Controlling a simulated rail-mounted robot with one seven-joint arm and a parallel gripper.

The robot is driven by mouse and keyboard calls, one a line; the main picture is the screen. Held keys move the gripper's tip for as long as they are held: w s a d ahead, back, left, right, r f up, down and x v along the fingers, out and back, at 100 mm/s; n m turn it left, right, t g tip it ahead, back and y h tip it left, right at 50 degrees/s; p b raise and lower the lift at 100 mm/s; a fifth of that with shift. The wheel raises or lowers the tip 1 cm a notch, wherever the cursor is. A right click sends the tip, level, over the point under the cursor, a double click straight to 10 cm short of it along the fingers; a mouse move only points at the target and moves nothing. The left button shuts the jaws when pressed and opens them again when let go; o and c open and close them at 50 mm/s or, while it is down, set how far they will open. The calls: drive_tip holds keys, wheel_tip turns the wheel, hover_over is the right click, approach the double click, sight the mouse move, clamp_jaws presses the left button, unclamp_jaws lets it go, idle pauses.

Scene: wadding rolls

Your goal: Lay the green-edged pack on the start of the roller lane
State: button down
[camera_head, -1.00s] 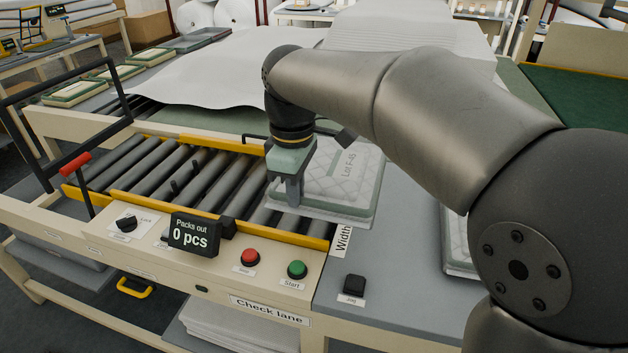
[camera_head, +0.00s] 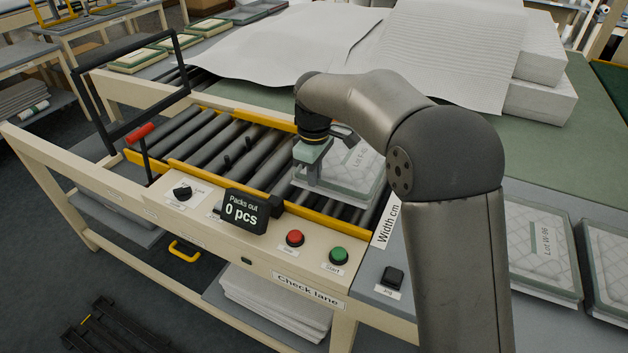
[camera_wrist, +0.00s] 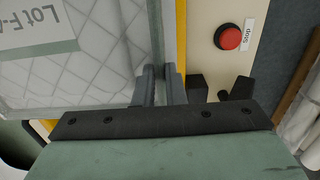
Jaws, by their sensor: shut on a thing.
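The green-edged pack (camera_head: 348,184) is quilted and white with a grey-green border and a "Lot F-" label. It is over the right end of the roller lane (camera_head: 240,147), looking level. Rollers show beyond its right edge; I cannot tell whether it touches them. My gripper (camera_head: 307,180) is shut on the pack's near-left edge. In the wrist view, the fingers (camera_wrist: 160,84) pinch the border of the pack (camera_wrist: 95,50), close beside the yellow rail. My arm hides part of the pack's far side.
The lane's front panel has a red button (camera_head: 295,238), a green button (camera_head: 339,256) and a "0 pcs" display (camera_head: 246,211). Yellow rails edge the lane. A black frame (camera_head: 130,95) stands at its left. Other packs (camera_head: 540,250) lie at right. White wadding sheets (camera_head: 290,55) cover the back table.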

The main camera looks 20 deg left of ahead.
sight(314, 191)
wheel_tip(314, 191, down, 4)
drive_tip(key=shift+w+a+r, duration=0.15)
drive_tip(key=shift+r, duration=0.1)
drive_tip(key=shift+f, duration=0.6)
drive_tip(key=c, duration=1.5)
unclamp_jaws()
